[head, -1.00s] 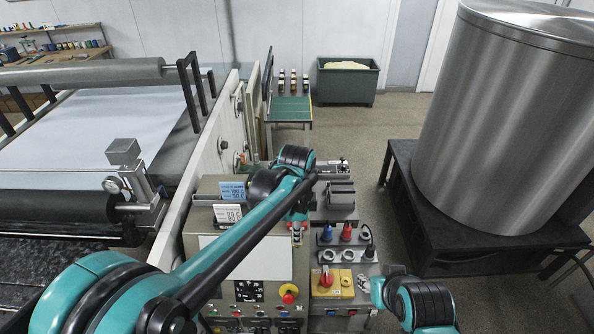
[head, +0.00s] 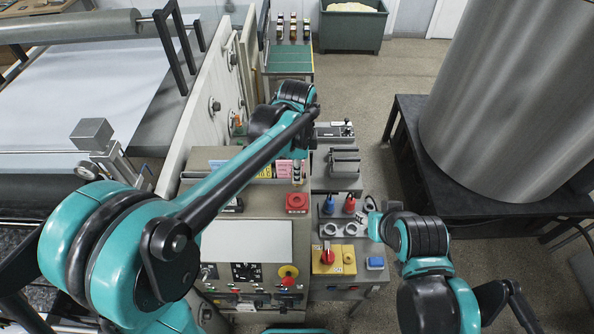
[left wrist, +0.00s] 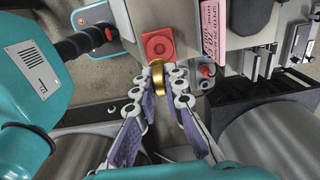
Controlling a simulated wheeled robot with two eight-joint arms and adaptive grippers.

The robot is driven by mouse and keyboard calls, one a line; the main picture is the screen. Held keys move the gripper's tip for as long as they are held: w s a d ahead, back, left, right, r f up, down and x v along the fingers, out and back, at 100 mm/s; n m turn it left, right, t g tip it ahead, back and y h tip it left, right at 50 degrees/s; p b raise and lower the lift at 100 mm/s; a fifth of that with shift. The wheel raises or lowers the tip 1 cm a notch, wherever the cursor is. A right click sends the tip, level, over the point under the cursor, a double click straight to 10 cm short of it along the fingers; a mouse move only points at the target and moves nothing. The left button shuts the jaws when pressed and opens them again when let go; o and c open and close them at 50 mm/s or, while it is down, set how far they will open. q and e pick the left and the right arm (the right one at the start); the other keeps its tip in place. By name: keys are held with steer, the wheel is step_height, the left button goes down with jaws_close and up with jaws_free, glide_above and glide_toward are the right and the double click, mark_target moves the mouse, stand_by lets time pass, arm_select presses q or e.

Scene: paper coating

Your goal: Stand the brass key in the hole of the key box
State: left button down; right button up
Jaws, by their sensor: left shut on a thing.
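The red key box (head: 297,203) sits on the grey machine top, near the middle of the head view. It shows in the left wrist view (left wrist: 158,46) as a red square with a round hole. My left gripper (head: 298,174) is just beyond the box in the head view. In the left wrist view its two fingers (left wrist: 165,82) are shut on the brass key (left wrist: 157,68), a gold round piece right beside the red box. The key's lower end is hidden, and I cannot tell whether it touches the box.
To the right are blue and red plugs (head: 338,205) and a yellow plate (head: 334,260) with a red knob. A large steel drum (head: 500,110) stands on a black stand. A sloped control panel (head: 246,255) lies in front.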

mark_target(297, 185)
arm_select(q)
steer(key=shift+w+f, duration=0.15)
steer(key=shift+s+f+b, duration=0.25)
steer(key=shift+f+b, duration=0.6)
step_height(297, 185, down, 3)
steer(key=shift+w+f+b, duration=0.15)
steer(key=shift+b, duration=1.1)
steer(key=shift+f, duration=0.25)
steer(key=shift+b, duration=0.35)
steer(key=shift+f+b, duration=1.4)
steer(key=shift+f, duration=0.25)
steer(key=c, duration=1.5)
jaws_free()
steer(key=shift+r, duration=0.15)
